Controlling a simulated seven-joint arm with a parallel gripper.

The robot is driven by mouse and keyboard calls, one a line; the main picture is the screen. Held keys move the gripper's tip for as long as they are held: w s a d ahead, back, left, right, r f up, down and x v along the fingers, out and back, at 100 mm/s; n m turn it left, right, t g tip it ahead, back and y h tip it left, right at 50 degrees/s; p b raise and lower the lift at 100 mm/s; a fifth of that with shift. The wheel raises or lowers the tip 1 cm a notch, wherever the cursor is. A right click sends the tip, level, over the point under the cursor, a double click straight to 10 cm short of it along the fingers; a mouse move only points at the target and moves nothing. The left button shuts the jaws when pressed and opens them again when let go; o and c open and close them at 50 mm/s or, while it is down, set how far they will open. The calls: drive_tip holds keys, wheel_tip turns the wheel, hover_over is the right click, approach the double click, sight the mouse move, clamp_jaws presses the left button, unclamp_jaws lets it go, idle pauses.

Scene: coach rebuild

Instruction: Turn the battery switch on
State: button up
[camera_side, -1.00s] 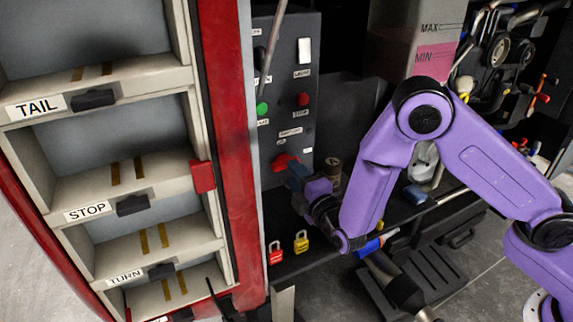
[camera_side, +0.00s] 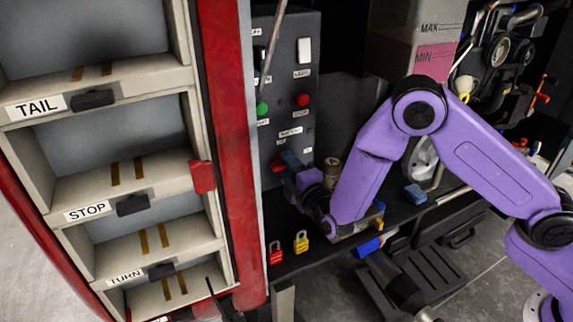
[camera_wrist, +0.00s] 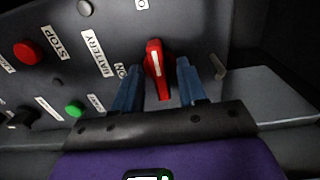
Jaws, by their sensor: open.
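The red battery switch (camera_wrist: 154,62) has a handle with a white stripe and sits on the grey control panel (camera_wrist: 200,25). In the wrist view its handle stands nearly upright, between the two blue fingers of my gripper (camera_wrist: 156,84). My gripper is open, with one finger on each side of the handle; a gap shows, and contact is unclear. An ON label (camera_wrist: 121,71) is left of the switch, beside the BATTERY label (camera_wrist: 98,53). In the side view my gripper (camera_side: 287,163) is at the panel and partly hides the red switch (camera_side: 277,165).
A red stop button (camera_wrist: 27,52) and a green button (camera_wrist: 74,109) are on the same panel. A brown cylinder (camera_side: 332,167) stands close to my gripper.

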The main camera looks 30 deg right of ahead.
drive_tip(key=shift+c, duration=0.3)
clamp_jaws()
drive_tip(key=n, duration=0.4)
drive_tip(key=shift+n, duration=1)
drive_tip(key=n, duration=0.2)
drive_tip(key=shift+n, duration=0.3)
drive_tip(key=n, duration=0.3)
drive_tip(key=shift+n, duration=0.3)
